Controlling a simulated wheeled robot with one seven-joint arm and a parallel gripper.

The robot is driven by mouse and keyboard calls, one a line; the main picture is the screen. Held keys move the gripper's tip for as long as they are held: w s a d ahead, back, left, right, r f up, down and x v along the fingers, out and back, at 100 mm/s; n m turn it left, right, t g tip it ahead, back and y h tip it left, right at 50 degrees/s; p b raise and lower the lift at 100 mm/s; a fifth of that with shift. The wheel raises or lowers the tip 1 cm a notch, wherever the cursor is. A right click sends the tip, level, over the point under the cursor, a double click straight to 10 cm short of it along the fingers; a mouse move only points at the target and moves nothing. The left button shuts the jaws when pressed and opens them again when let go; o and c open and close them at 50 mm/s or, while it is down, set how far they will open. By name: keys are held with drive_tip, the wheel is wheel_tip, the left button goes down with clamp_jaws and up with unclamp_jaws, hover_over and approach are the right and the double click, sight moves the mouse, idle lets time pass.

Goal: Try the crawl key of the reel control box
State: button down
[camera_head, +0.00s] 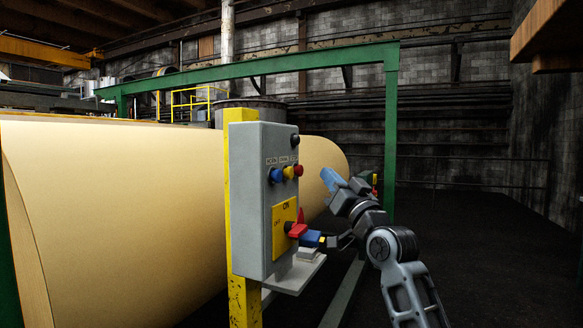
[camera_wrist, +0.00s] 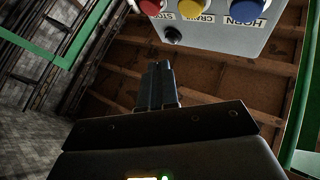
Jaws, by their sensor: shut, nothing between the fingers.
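The grey control box (camera_head: 262,215) stands on a yellow post, face turned right. Its row of keys holds a blue horn key (camera_head: 276,175), a yellow crawl key (camera_head: 288,172) and a red stop key (camera_head: 298,170). In the wrist view the crawl key (camera_wrist: 194,5) shows upside down at the top edge, label beside it. A black knob (camera_head: 295,140) sits above the row. My gripper (camera_head: 328,178) is right of the keys, pointing up. Its shut, empty fingers (camera_wrist: 158,85) are apart from the keys in the wrist view.
A red handle (camera_head: 297,228) on a yellow plate sits lower on the box, with a blue piece beside it. A pale shelf (camera_head: 297,272) juts out below. A huge paper reel (camera_head: 110,220) lies behind. A green frame (camera_head: 391,140) stands beyond my arm. Dark floor lies right.

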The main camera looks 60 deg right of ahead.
sight(288, 173)
drive_tip(key=shift+w+a+p, duration=0.2)
drive_tip(key=shift+w+p, duration=1.35)
drive_tip(key=shift+w, duration=1.25)
drive_tip(key=shift+w, duration=0.1)
drive_tip(key=shift+w, duration=0.3)
drive_tip(key=shift+w+a+p, duration=0.1)
drive_tip(key=shift+w+p, duration=0.2)
drive_tip(key=shift+w, duration=0.3)
idle(0.5)
drive_tip(key=shift+s, duration=0.2)
drive_tip(key=shift+s+b, duration=0.8)
drive_tip(key=shift+b, duration=0.15)
